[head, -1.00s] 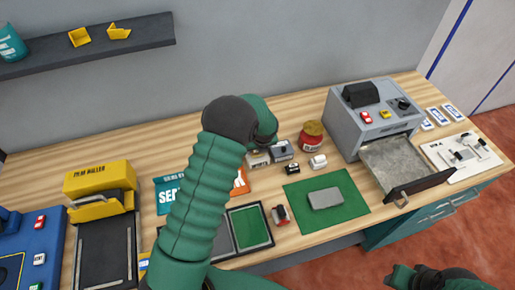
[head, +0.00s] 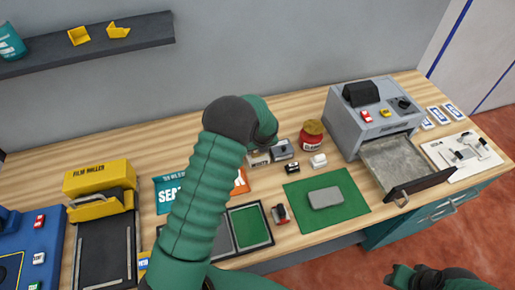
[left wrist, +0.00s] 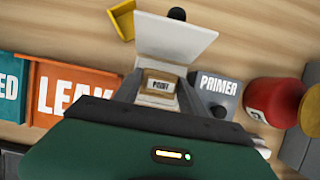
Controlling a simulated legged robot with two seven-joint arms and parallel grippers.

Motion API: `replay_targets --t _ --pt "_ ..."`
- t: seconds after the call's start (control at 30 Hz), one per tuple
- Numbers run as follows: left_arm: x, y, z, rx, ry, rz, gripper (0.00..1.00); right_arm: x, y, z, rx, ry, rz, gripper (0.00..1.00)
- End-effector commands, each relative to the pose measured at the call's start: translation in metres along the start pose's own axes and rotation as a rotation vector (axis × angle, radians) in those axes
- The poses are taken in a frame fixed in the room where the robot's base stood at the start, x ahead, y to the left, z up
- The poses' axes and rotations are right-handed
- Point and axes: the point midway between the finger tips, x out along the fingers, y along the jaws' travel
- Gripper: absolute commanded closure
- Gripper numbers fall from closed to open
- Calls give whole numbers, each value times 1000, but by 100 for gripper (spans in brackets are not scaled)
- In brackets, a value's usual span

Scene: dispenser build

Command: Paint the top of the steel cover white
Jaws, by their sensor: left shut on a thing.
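The steel cover (head: 325,198) is a grey rounded block lying flat on a green mat (head: 355,213). Its top looks plain grey. My left gripper (head: 264,132) is back and left of it, over small boxes near the middle of the bench. In the left wrist view the left gripper (left wrist: 160,78) is shut on a small box with a tan label, seemingly reading PAINT (left wrist: 160,86). A white flat panel (left wrist: 176,42) stands out beyond it. A grey PRIMER box (left wrist: 219,86) is beside it. At the lower right, dark and green parts of my right arm show; its fingers are unclear.
A red jar (head: 312,138) stands right of the PRIMER box. A grey machine (head: 372,110) with an open tray drawer (head: 398,165) is at the right. The mat around the cover is clear.

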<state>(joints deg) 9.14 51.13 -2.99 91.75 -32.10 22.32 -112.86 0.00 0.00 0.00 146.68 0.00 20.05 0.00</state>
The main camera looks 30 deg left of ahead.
Motion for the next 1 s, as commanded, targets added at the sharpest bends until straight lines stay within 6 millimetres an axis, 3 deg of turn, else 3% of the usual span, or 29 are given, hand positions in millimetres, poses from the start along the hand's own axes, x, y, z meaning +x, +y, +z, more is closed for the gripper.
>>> replay_targets --t 0.4,0.43,0.6,0.67,0.7,0.8,0.97,1.0 --pt "0 0 0 0 0 0 87 0 0 0 0 0 0 64" --pt "0 0 0 0 0 0 51 0 0 0 0 0 0 64" --pt "0 0 0 0 0 0 28 0 0 0 0 0 0 64" --pt "0 0 0 0 0 0 26 0 0 0 0 0 0 64" --pt "0 0 0 0 0 0 36 0 0 0 0 0 0 64" --pt "0 0 0 0 0 0 24 0 0 0 0 0 0 64" --pt "-4 0 2 0 0 -1 24 -5 0 -1 0 0 0 64" --pt "-7 0 3 0 0 -1 16 -8 0 -2 0 0 0 64"
